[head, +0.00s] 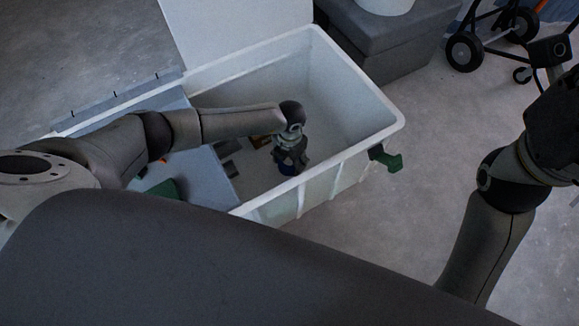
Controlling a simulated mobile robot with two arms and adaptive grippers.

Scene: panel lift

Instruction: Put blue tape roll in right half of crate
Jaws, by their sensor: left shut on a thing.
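The white crate (363,130) stands on the floor in the middle of the head view, its right part open from above. My left arm reaches over the crate from the left. My left gripper (290,160) points down inside the open right part, close to the near wall. It is shut on the blue tape roll (287,169), of which only a small dark blue piece shows under the fingers. I cannot tell whether the roll touches the crate floor. My right arm is at the right edge, and its gripper is not clearly in view.
A blue-grey panel (213,178) covers the left part of the crate. Small dark items (228,167) lie beside its edge. A green latch (386,158) sticks out at the right end. A grey box (400,35) stands behind.

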